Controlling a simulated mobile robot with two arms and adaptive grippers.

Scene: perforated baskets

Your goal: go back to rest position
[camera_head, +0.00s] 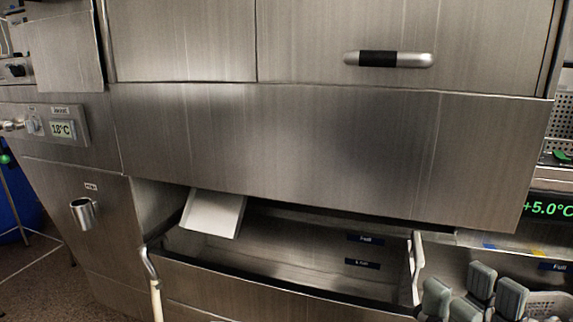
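My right gripper (473,289) shows at the bottom right edge, with its grey padded fingers pointing up. The fingers stand apart with a gap between them, and I see nothing held in it. It is in front of the right end of the open drawer, and the lower part of it is cut off by the frame. My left gripper is not in view.
A steel drawer (230,285) stands open below a wide steel panel (300,145), with a pale plate (213,213) at its left. A cabinet handle (388,59) sticks out above. A metal cup-like fitting (83,212) is at the left.

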